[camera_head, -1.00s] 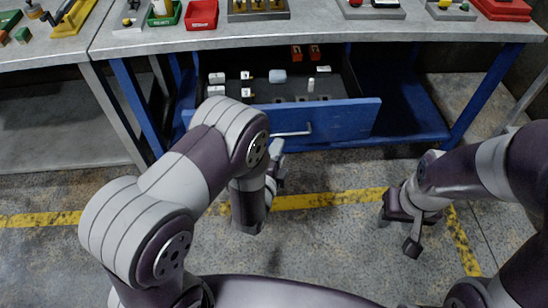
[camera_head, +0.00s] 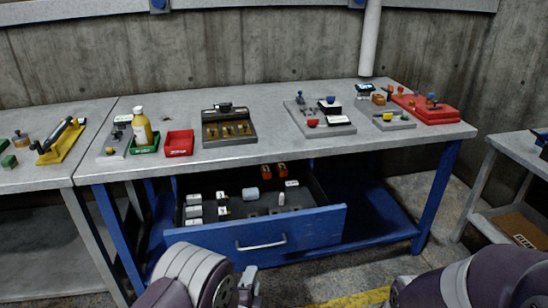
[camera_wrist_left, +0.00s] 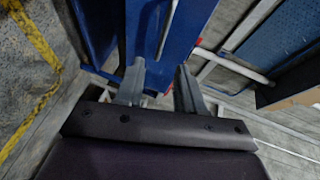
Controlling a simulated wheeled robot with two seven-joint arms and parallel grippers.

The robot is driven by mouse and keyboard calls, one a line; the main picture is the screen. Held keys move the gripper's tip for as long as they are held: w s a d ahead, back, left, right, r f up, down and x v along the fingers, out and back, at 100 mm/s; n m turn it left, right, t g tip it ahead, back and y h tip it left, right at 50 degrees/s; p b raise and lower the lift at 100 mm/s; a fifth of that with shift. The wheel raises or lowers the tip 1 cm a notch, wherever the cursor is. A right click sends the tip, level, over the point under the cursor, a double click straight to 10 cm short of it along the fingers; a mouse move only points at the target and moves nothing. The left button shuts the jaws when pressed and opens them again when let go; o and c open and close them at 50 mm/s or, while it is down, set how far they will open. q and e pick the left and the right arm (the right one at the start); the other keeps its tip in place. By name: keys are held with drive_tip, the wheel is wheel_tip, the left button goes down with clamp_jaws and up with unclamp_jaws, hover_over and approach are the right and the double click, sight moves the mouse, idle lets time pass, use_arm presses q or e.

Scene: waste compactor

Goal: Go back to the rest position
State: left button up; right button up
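My left gripper (camera_head: 250,285) shows at the bottom of the head view, partly hidden by my arm, below the front of the open blue drawer (camera_head: 320,222). In the left wrist view its two fingers (camera_wrist_left: 158,88) are spread apart with nothing held between them. The drawer's blue front (camera_wrist_left: 185,35) and its metal handle (camera_wrist_left: 166,28) appear beyond the fingertips. The handle (camera_head: 262,244) is free in the head view. My right arm shows at the lower right of the head view; its gripper is out of the picture.
The drawer holds several small parts. The grey workbench (camera_head: 270,150) above carries a yellow bottle (camera_head: 142,128), a red bin (camera_head: 179,143), a socket tray (camera_head: 229,126) and a red case (camera_head: 428,108). A side table (camera_head: 520,150) stands at the right. A concrete wall is behind.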

use_arm(q)
drive_tip(key=s+f+n+g, duration=0.5)
drive_tip(key=f+g, duration=0.1)
drive_tip(key=f, duration=0.2)
drive_tip(key=s+a+r+n+g+y, duration=0.1)
drive_tip(key=s+a+r+n+g, duration=0.15)
drive_tip(key=s+n+g, duration=0.35)
drive_tip(key=s+a+r+n+g+y, duration=0.1)
drive_tip(key=s+a+r+n+g, duration=0.15)
drive_tip(key=s+r, duration=0.25)
drive_tip(key=s+a+r+n+g, duration=0.1)
drive_tip(key=s+a+r+n, duration=0.2)
drive_tip(key=s+r+n, duration=0.15)
wheel_tip(320, 180, up, 17)
drive_tip(key=w+a+t+p, duration=0.1)
drive_tip(key=a+p, duration=0.1)
drive_tip(key=p, duration=1.2)
drive_tip(key=shift+w+r+p, duration=0.15)
drive_tip(key=shift+p, duration=0.15)
